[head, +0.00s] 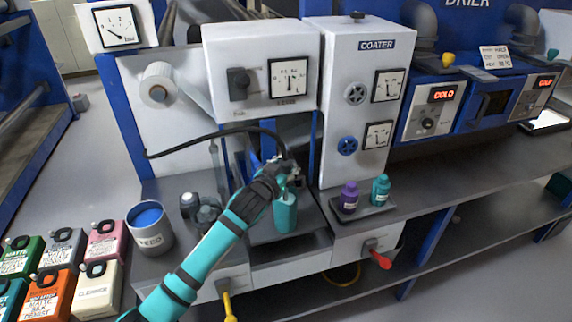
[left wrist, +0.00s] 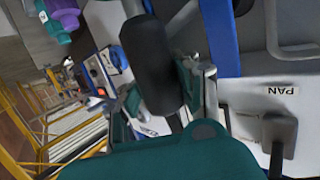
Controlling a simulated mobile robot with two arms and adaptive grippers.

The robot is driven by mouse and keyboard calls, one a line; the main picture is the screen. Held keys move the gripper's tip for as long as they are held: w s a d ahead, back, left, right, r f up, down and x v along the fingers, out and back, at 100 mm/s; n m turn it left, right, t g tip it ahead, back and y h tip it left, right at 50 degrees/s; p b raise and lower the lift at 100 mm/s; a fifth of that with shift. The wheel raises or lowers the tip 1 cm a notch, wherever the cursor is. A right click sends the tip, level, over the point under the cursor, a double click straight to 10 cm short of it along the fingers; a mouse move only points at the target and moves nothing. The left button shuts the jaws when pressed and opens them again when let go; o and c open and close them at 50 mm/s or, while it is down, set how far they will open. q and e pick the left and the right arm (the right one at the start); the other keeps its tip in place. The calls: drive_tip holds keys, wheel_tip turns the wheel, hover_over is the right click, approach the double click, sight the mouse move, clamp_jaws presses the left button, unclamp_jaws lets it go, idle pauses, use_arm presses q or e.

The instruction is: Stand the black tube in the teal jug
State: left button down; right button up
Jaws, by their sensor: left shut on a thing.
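The black tube (head: 215,134) arcs over from the left in the head view, and its end runs to my left gripper (head: 287,172). In the left wrist view the tube (left wrist: 152,60) is a thick black cylinder between the fingers of my left gripper (left wrist: 172,90), which is shut on it. The teal jug (head: 286,213) stands on the dark tray below the gripper. The gripper is over the jug's top and partly hides it. I cannot tell whether the tube's end is inside the jug. My right gripper is not in view.
The white coater (head: 352,110) stands behind. A purple bottle (head: 348,198) and a teal bottle (head: 381,190) stand right of the jug. A feed can (head: 150,228) and several paint cans are at left. The bench on the right (head: 470,165) is clear.

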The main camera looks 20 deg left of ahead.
use_arm(q)
drive_tip(key=shift+f+b, duration=1.6)
drive_tip(key=shift+f, duration=1.2)
drive_tip(key=c, duration=0.8)
unclamp_jaws()
drive_tip(key=shift+c, duration=0.2)
drive_tip(key=shift+f, duration=0.1)
drive_tip(key=shift+s, duration=0.1)
